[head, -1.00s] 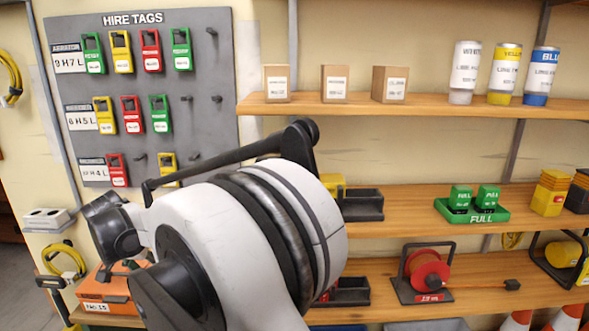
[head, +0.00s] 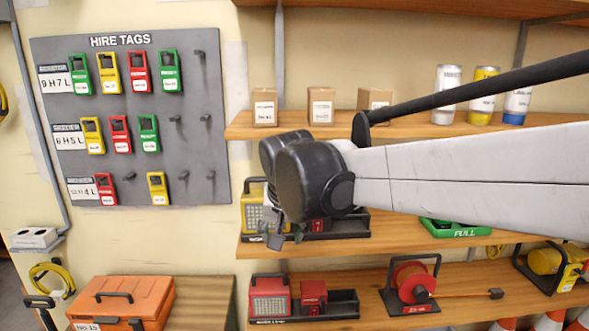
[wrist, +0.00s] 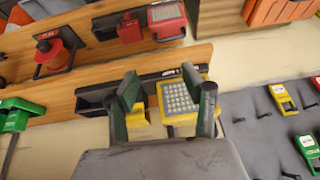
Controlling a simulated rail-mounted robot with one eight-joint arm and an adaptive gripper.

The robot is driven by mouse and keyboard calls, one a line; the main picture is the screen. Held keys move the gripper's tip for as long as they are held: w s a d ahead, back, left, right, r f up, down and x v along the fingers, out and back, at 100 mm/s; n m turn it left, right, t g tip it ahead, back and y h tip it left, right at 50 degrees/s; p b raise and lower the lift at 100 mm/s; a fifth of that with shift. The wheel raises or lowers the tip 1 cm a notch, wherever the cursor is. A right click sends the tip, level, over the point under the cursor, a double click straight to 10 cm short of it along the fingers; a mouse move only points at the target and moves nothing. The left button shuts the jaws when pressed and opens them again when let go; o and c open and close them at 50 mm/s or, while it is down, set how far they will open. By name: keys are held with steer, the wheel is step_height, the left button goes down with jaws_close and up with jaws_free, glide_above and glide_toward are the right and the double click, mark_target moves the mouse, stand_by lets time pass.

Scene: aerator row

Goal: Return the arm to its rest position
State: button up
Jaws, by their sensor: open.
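My gripper (head: 285,236) hangs at the end of my white-and-black arm, in front of the left end of the middle shelf. In the wrist view my gripper (wrist: 168,92) has its two dark fingers spread apart, with nothing held. Between and beyond the fingers is a yellow lamp (wrist: 180,100) with a grid face, in a dark tray (wrist: 92,97). In the head view the yellow lamp (head: 251,212) is partly hidden behind my gripper. I cannot tell the exact gap between fingers and lamp.
A grey hire-tag board (head: 215,120) with several coloured tags hangs left. Wooden shelves carry boxes (head: 322,106), cans, a green tray (head: 450,229), a red lamp (head: 269,296) and a cable reel (head: 411,284). An orange case (head: 125,300) sits lower left.

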steer(key=s+d+f+t+p, duration=0.1)
steer(key=s+d+p, duration=0.3)
steer(key=s+d, duration=1.7)
steer(key=shift+s+d+f+t+h, duration=0.4)
steer(key=shift+d+f, duration=0.3)
steer(key=shift+d, duration=0.1)
